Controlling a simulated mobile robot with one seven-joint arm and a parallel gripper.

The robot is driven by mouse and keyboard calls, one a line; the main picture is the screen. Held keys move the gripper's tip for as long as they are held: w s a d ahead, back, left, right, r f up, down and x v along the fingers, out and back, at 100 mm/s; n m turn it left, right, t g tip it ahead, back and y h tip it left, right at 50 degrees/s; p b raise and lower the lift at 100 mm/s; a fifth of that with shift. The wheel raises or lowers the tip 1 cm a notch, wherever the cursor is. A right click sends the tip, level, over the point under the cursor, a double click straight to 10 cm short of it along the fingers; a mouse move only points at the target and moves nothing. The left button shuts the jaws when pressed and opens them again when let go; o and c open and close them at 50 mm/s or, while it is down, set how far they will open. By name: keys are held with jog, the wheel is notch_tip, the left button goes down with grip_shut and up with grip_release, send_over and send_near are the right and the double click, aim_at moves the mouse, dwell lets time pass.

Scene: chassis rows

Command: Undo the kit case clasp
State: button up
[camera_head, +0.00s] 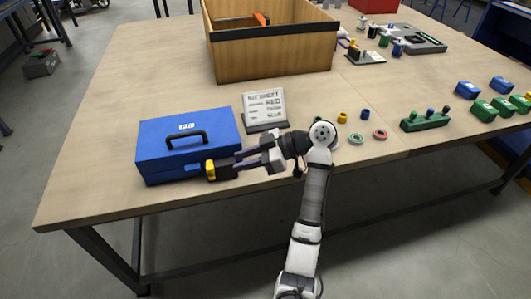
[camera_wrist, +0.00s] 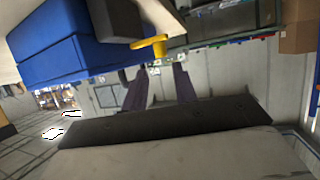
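The blue kit case (camera_head: 160,148) stands shut at the table's near left, with a black handle on its lid. A yellow clasp lever (camera_head: 210,171) shows at its front, towards the right. The case (camera_wrist: 60,45) fills the upper left of the wrist view, and the yellow lever (camera_wrist: 150,46) sticks out beside it. My gripper (camera_head: 234,167) reaches in from the right, close to the lever. In the wrist view my gripper's (camera_wrist: 160,72) two dark fingers are apart, with nothing seen between them. The lever appears just beyond the fingertips; I cannot tell whether they touch.
A kit sheet card (camera_head: 265,105) stands behind my arm. A large wooden bin (camera_head: 275,55) is at the back. Several small coloured parts, a green block (camera_head: 425,121) and blue and green boxes lie to the right. The table's left side is clear.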

jog(key=shift+b+v, duration=0.5)
jog(key=shift+v, duration=2.45)
